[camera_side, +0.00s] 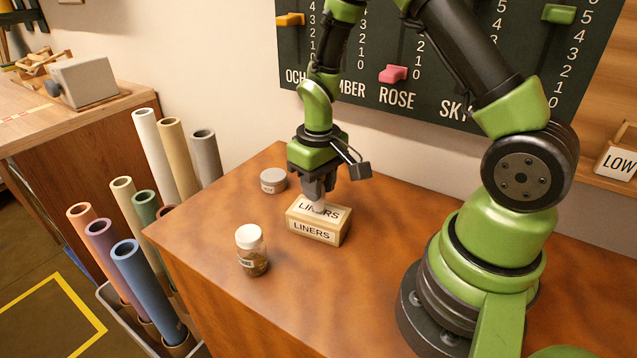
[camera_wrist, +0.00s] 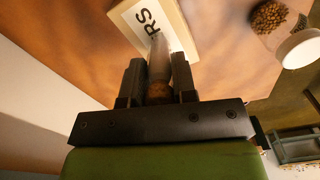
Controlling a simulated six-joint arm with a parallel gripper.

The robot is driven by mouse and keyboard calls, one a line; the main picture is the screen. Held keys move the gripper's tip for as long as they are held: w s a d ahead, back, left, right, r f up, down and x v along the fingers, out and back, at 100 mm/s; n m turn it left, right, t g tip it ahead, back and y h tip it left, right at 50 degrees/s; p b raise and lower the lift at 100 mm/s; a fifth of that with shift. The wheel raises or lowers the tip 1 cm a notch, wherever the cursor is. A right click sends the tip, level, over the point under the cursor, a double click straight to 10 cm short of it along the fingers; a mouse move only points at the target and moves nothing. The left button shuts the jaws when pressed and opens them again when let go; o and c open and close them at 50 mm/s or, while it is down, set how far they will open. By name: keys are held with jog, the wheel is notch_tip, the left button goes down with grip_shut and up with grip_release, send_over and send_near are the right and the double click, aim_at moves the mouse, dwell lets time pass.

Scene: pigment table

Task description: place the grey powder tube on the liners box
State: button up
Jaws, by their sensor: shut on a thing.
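The liners box (camera_side: 317,233) is a pale wooden box with LINERS labels on its top and front, standing on the brown table. In the wrist view, part of its edge and label (camera_wrist: 178,18) show. My gripper (camera_side: 316,192) is over the box, pointing down, shut on the grey powder tube (camera_side: 319,206). In the wrist view, the slim grey tube (camera_wrist: 159,60) with a brown cork-like end (camera_wrist: 159,93) sits between the two dark fingers of my gripper (camera_wrist: 157,80). Its far end overlaps the box's top label; I cannot tell whether it touches.
A jar with a white lid and brown contents (camera_side: 251,250) stands left of the box, near the table's front edge. A small grey tin (camera_side: 273,181) is behind, to the left. Rolled colored tubes (camera_side: 150,285) stand in a bin off the table's left side.

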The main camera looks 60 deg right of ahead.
jog(key=o, duration=0.9)
jog(key=shift+f, duration=0.1)
notch_tip(320, 180, up, 12)
jog(key=shift+r, duration=0.15)
jog(key=s+a+r+m+t+y, duration=0.1)
jog(key=s+a+r+t+y, duration=0.1)
jog(key=s+a+r+t, duration=0.5)
jog(key=s+a+r, duration=0.1)
jog(key=s+r, duration=0.3)
jog(key=s, duration=0.2)
jog(key=shift+s+m, duration=0.15)
jog(key=shift+m, duration=0.25)
